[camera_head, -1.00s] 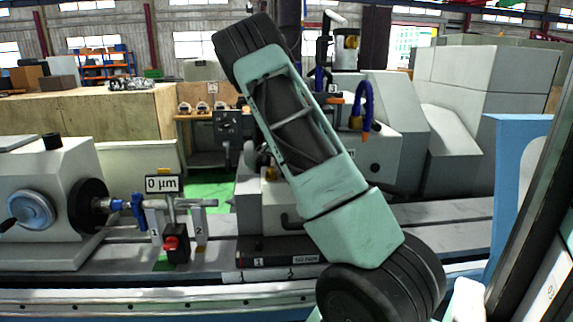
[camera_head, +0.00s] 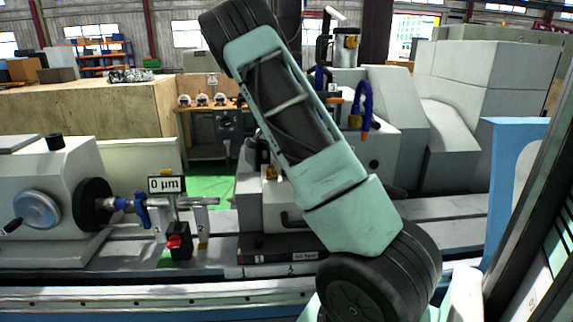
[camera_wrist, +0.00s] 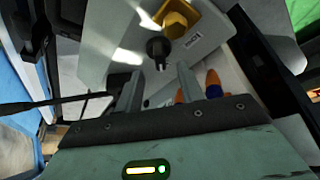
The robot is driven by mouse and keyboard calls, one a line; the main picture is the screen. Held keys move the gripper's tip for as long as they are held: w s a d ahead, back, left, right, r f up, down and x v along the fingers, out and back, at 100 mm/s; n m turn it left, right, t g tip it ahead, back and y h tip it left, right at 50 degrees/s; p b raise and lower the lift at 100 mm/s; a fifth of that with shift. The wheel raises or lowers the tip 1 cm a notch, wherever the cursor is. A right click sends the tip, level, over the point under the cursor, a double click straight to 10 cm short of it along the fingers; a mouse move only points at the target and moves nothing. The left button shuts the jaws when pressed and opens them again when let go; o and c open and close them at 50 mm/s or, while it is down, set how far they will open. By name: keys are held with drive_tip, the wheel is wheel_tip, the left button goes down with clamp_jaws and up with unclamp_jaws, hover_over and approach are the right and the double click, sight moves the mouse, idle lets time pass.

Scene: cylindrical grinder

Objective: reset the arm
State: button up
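My arm rises across the middle of the head view, in pale green links with black joints. My gripper is not visible in the head view. In the wrist view, the two grey fingers of my gripper (camera_wrist: 158,92) stand apart with nothing visible between their tips. Beyond them is a light grey machine surface with a black knob (camera_wrist: 158,48) and a yellow part (camera_wrist: 177,17). An orange and blue piece (camera_wrist: 213,84) shows just right of the right finger; its distance is hard to tell.
The grinder bed (camera_head: 130,272) runs across the front. The grey headstock (camera_head: 40,185) stands left, beside a 0 µm display (camera_head: 166,184) and a red-and-black block (camera_head: 178,243). A blue panel (camera_head: 513,190) stands close at right. A wooden cabinet (camera_head: 90,118) is behind.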

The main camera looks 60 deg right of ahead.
drive_tip(key=shift+p+v, duration=0.3)
drive_tip(key=shift+v, duration=0.55)
drive_tip(key=a, duration=0.2)
drive_tip(key=w+a+f+n+b, duration=0.1)
drive_tip(key=a, duration=0.1)
drive_tip(key=w+a+f+n+y, duration=0.1)
drive_tip(key=a, duration=0.2)
drive_tip(key=shift+w+a+f+t+b, duration=0.15)
drive_tip(key=shift+f+t+b, duration=0.1)
drive_tip(key=shift+t+b, duration=0.15)
drive_tip(key=s+a+f+n+y+b, duration=0.15)
drive_tip(key=a+n, duration=0.25)
drive_tip(key=a, duration=0.8)
drive_tip(key=s+a+f+n+y+b, duration=0.1)
drive_tip(key=a+f+n+y+b, duration=0.15)
drive_tip(key=a, duration=0.85)
drive_tip(key=s+a+f+n+y+b, duration=0.1)
drive_tip(key=a+n+b, duration=0.3)
drive_tip(key=a, duration=0.8)
drive_tip(key=s+a+f+n+b, duration=0.2)
drive_tip(key=s+a+n, duration=0.5)
drive_tip(key=s, duration=0.5)
drive_tip(key=s+a+f+n+b, duration=0.2)
drive_tip(key=s+a+n, duration=0.5)
drive_tip(key=s, duration=0.5)
drive_tip(key=shift+a+f, duration=0.5)
drive_tip(key=shift+a, duration=0.6)
